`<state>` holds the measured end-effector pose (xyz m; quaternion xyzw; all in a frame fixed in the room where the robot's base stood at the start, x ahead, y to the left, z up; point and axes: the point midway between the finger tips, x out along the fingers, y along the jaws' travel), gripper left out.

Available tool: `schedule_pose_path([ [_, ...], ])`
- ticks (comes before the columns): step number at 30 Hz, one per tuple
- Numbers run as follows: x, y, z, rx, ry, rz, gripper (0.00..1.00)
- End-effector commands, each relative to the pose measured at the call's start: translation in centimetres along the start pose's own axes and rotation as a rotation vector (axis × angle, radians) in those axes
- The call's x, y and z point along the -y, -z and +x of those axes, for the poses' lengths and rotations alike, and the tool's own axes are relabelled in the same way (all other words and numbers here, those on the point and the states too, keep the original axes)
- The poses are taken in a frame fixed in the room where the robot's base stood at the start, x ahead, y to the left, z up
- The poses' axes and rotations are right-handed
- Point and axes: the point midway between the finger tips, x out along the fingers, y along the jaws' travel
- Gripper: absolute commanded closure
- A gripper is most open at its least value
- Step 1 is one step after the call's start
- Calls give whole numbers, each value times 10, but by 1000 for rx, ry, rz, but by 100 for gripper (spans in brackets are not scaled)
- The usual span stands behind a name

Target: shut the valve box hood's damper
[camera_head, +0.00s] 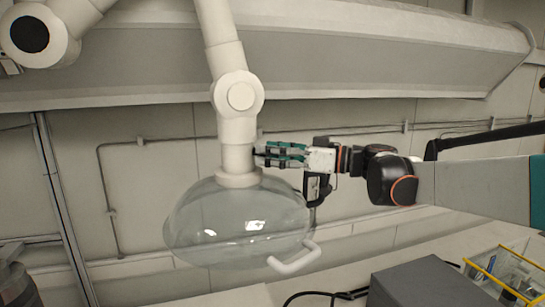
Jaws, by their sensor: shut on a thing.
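A clear dome hood (220,225) hangs from a jointed white extraction duct (236,130), left of the picture's middle. A white curved handle (294,260) sits on its lower right rim. My gripper (264,155) reaches in from the right, level with the duct section just above the hood collar (238,178). Its fingers are shut at the right side of the duct, on what looks like the damper's lever. The lever is mostly hidden by the fingers, so its angle cannot be told.
Another white duct joint (32,35) is at the upper left. A grey box (425,283) and a yellow-edged basket (505,272) stand at the lower right. Dark cables (325,294) lie below the hood. Pipes run along the wall behind.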

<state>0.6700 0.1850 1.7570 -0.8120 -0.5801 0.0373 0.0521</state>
Motion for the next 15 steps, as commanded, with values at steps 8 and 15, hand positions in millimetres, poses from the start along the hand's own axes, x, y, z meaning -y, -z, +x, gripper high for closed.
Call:
schedule_pose_path([
  [8, -1, -2, 0, -1, -1, 236, 71],
  [15, -1, -2, 0, -1, -1, 465, 71],
])
